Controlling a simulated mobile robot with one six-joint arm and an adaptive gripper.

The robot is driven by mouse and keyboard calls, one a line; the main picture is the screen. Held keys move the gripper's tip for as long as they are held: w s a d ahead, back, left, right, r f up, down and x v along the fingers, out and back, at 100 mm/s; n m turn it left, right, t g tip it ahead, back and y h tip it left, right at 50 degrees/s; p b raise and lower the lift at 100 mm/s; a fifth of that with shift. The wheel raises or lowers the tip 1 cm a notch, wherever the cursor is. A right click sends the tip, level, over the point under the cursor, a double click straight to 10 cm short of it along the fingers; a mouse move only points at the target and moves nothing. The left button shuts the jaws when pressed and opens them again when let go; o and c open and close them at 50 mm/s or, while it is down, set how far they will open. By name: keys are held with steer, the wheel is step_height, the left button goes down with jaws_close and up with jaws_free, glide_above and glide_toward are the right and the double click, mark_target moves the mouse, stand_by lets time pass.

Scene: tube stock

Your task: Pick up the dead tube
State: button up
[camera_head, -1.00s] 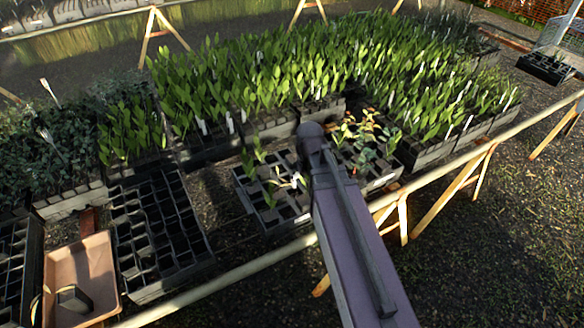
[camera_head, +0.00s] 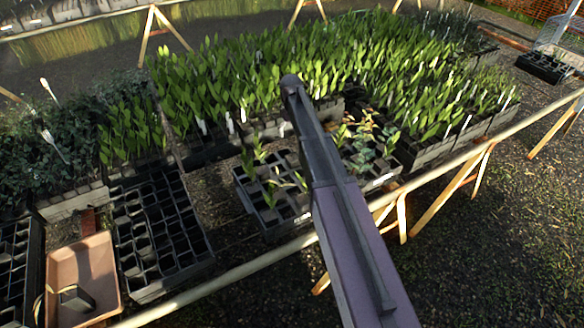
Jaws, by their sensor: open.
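A black tray (camera_head: 247,196) near the front of the bench holds a few sparse green seedlings (camera_head: 268,192) among bare cells. Just right of my arm, several seedlings (camera_head: 365,130) show yellow to reddish-brown upper leaves above greener ones. I cannot tell which tube is the dead one. My arm rises from the bottom across the tray, and its upper end stands in front of the dense green plants. It hides part of the tray's middle. My gripper's fingers do not show.
Dense green seedlings (camera_head: 240,75) fill the trays behind. An empty black cell tray (camera_head: 160,235) lies left. A tan tub (camera_head: 98,262) at lower left holds a dark pot (camera_head: 75,298). A pale rail (camera_head: 245,268) runs along the bench front.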

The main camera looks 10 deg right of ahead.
mark_target(293, 157)
steer(key=shift+f, duration=0.15)
step_height(293, 157, down, 8)
steer(key=b, duration=0.8)
steer(key=shift+f+b, duration=0.15)
steer(key=shift+b, duration=0.15)
steer(key=shift+f, duration=0.15)
stand_by(0.3)
steer(key=f+b, duration=0.3)
steer(key=shift+s+d, duration=0.15)
steer(key=shift+d, duration=0.1)
steer(key=shift+f+b, duration=1)
steer(key=shift+b, duration=0.15)
steer(key=c, duration=1.2)
